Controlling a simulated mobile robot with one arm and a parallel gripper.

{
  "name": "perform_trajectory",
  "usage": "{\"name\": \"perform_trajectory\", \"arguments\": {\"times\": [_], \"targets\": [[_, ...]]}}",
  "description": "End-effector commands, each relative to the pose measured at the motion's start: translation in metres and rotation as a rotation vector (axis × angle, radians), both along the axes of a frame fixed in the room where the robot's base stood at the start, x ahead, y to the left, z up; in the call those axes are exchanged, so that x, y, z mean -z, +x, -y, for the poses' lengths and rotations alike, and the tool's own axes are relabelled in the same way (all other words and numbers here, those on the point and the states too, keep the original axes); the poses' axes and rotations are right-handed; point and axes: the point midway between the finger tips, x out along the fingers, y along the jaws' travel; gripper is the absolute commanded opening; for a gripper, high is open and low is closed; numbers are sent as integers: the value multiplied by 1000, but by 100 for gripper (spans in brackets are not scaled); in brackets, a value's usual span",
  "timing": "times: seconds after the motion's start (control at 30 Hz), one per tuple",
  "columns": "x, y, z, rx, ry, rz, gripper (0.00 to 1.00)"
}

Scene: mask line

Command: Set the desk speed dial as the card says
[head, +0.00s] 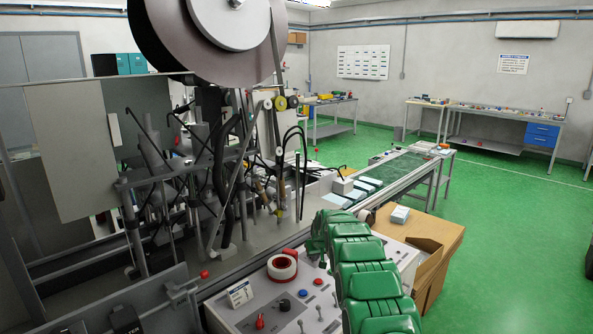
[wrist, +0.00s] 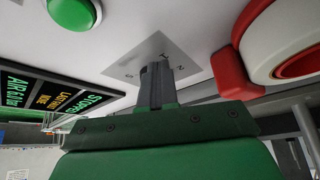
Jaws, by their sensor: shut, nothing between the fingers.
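In the wrist view my gripper (wrist: 160,68) is shut, its narrow grey fingers pointing at a pale square dial plate (wrist: 188,56) with small marks. The fingertips are at or very close to the plate's middle. The dial knob cannot be made out apart from the fingers, and its setting is hidden. I cannot tell whether they touch. My green arm covers the desk's right part, and the gripper is hidden there.
A red-and-white ring-shaped thing (head: 282,267) on the desk also shows close beside the fingers in the wrist view (wrist: 292,45). A green button (wrist: 72,14) and a dark display (wrist: 62,92) are on the other side. A blue button (head: 280,305) and small levers are on the desk.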

Motion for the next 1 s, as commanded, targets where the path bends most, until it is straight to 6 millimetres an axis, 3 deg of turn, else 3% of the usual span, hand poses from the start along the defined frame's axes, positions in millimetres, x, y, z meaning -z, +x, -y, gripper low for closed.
{"name": "perform_trajectory", "arguments": {"times": [1.0], "targets": [[0,5,22,0,-1,1,0]]}}
